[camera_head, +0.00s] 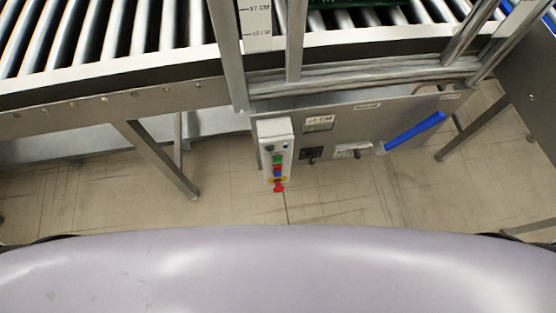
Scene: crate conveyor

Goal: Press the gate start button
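A pale button box (275,145) is mounted on the grey side panel (354,128) below the roller conveyor. Its front carries a column of small coloured buttons, with green, blue, yellow and red among them. A red knob (279,186) sticks out at the bottom of the box. The button labels are too small to read, so I cannot tell which one is the gate start button. Neither of my grippers shows in the head view.
A roller conveyor (94,35) runs across the top, with metal gate posts (295,40) above the panel. A blue lever handle (415,131) juts right from the panel beside black switches (311,155). Conveyor legs (158,158) stand on the tiled floor, which is otherwise clear.

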